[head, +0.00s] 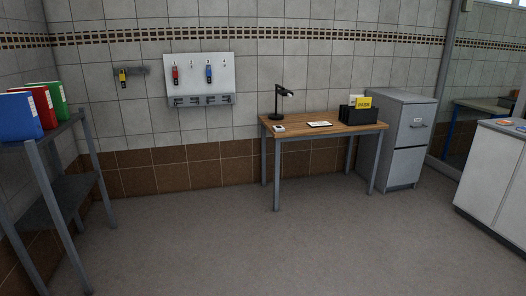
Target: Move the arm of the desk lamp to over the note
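The desk lamp (278,102) is black and stands upright near the back left of a wooden table (345,128). Its short arm extends from the top of the post toward the right, with the head near the post. A flat white note with dark edges (319,124) lies on the table to the right of the lamp and nearer the front. The lamp head is not over it. A small pale item (279,128) lies at the table's front left corner. Neither of my grippers is in view.
A black organizer (358,115) with a yellow item stands on the table's right. A grey cabinet (406,140) is right of the table. A shelf with binders (22,116) stands at left, a white counter (494,170) at right. The floor (240,235) between is clear.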

